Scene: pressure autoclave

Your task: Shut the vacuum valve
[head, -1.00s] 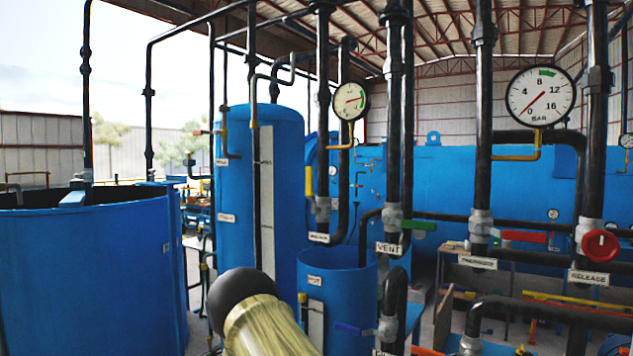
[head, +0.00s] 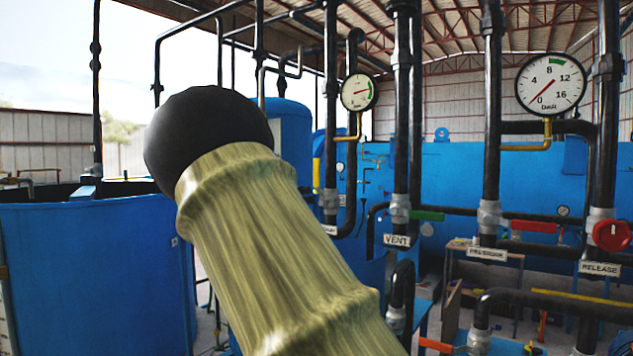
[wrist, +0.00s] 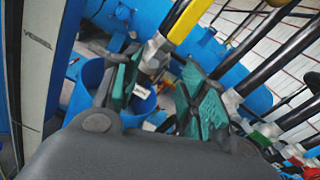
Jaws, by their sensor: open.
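The vacuum valve has a yellow handle (head: 317,173) that stands upright along a black vertical pipe. Its label (head: 330,230) at the pipe's foot is partly hidden in the head view. In the wrist view the yellow handle (wrist: 184,21) lies beyond the fingers, at the top, next to a grey pipe fitting (wrist: 154,53). My gripper (wrist: 163,95) is open, its green-padded fingers spread with nothing held between them. The handle appears ahead of the gap and apart from the pads. The head view does not show my gripper; my arm fills its lower middle.
A small gauge (head: 359,92) hangs right of the vacuum pipe. The green vent handle (head: 427,216), red pressure handle (head: 533,227) and red release wheel (head: 611,235) are farther right. A large open blue tank (head: 90,270) stands left. A blue pot (wrist: 92,78) lies below the fingers.

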